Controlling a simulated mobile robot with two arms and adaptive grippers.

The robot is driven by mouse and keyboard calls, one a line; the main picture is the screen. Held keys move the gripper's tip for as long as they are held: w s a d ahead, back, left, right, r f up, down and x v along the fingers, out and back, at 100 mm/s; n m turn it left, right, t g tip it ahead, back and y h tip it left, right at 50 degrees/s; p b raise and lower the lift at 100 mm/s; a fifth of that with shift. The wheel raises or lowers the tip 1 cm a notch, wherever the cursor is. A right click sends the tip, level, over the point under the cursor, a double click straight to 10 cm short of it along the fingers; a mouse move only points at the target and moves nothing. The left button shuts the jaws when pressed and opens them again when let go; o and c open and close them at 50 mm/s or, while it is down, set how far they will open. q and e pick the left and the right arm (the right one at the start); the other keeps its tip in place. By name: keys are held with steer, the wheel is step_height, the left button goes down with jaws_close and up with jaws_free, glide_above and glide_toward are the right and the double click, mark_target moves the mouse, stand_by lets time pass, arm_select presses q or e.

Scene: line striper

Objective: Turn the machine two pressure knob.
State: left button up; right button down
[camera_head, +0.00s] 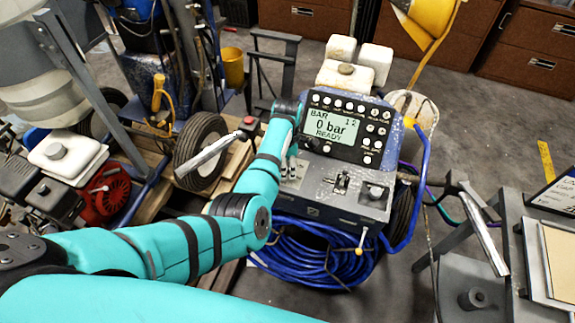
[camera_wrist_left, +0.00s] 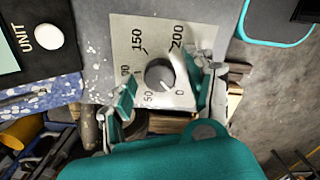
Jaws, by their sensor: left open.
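The blue striping machine (camera_head: 318,205) has a black control box with a lit display (camera_head: 331,128) reading "0 bar READY". In the left wrist view, a round grey pressure knob (camera_wrist_left: 160,74) sits on a pale dial plate (camera_wrist_left: 125,45) marked from 0 to 200. A white mark on the knob points towards 0. My left gripper (camera_head: 291,165) is over the left part of the panel below the display, hiding this knob in the head view. In the wrist view, the open left gripper (camera_wrist_left: 166,93) has its teal-padded fingers on either side of the knob; contact is unclear. My right gripper is out of view.
A coiled blue hose (camera_head: 315,250) hangs below. Another machine with a red engine (camera_head: 105,190) is at left. A grey table (camera_head: 520,235) stands at right.

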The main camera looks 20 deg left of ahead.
arm_select(q)
jaws_close()
steer(key=shift+m, duration=0.3)
